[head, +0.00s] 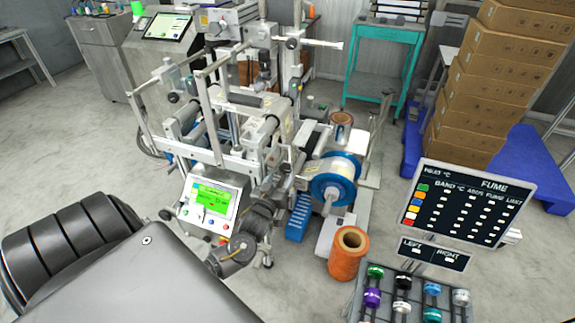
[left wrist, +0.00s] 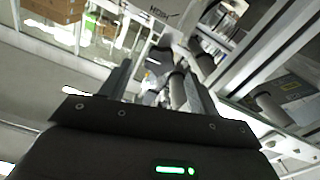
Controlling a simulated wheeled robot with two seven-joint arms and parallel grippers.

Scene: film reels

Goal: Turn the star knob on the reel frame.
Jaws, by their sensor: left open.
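The reel frame (head: 225,135), a pale metal machine with rollers and posts, stands in the middle of the head view. Several small dark round knobs show on it, including one on its left side (head: 173,97) and one near its top (head: 292,43). I cannot tell which is the star knob. In the left wrist view my left gripper (left wrist: 157,78) is open, its two fingers pointing toward dark rods and pale metal parts. I see nothing held between them, and cannot tell how far those parts are. I cannot make out the left gripper's fingers in the head view. My right gripper is not in view.
A control screen (head: 210,203) faces front. A blue-flanged reel (head: 333,180) and an orange roll (head: 348,255) stand on the right. A black sign (head: 467,213) rises above a rack of coloured spools (head: 374,272). Cardboard boxes (head: 500,75) fill the back right.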

